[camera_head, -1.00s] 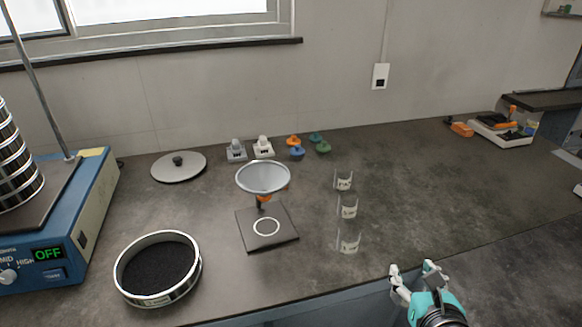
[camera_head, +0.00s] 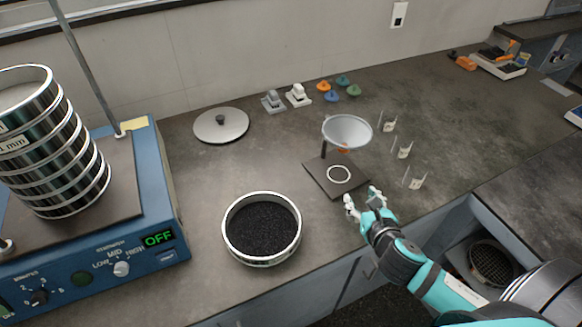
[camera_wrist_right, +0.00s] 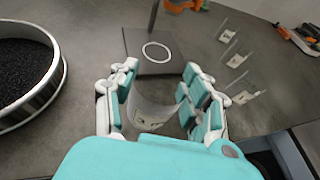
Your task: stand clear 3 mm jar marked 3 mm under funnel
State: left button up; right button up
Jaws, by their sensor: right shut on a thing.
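A clear jar with a pale label (camera_wrist_right: 150,112) stands between the fingers of my right gripper (camera_head: 363,196), which is shut on it. The label is too small to read, and the gripper mostly hides this jar in the head view. The gripper, also in the right wrist view (camera_wrist_right: 155,92), is in front of the funnel stand. The grey funnel (camera_head: 347,132) is above a dark base plate (camera_head: 318,176) with a white ring (camera_head: 339,175). The ring is empty. Three more clear labelled jars, far (camera_head: 390,124), middle (camera_head: 404,151) and near (camera_head: 416,182), stand in a row right of the funnel.
A sieve pan with black grains (camera_head: 262,228) is left of the gripper. The blue shaker (camera_head: 160,200), reading OFF, carries a sieve stack (camera_head: 60,150). A round lid (camera_head: 221,125) and several small coloured items lie at the back. Below the counter is an open compartment (camera_head: 470,225).

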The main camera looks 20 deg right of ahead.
jog(key=shift+w, duration=0.3)
jog(key=p, duration=0.2)
send_near(345, 152)
notch_tip(345, 152, down, 4)
jog(key=w, duration=0.3)
jog(key=w+d, duration=0.1)
jog(key=w, duration=0.2)
jog(key=w+d+p, duration=0.1)
jog(key=w, duration=0.2)
jog(key=shift+w+d, duration=0.15)
jog(key=shift+w+f, duration=0.55)
jog(key=shift+f, duration=0.6)
jog(key=shift+s+r, duration=0.1)
jog(key=shift+s, duration=0.05)
pick_arm(q)
jog(key=shift+d+r+b, duration=0.3)
jog(key=shift+d+r, duration=0.8)
jog(key=shift+r, duration=0.3)
pick_arm(e)
jog(key=shift+f, duration=0.65)
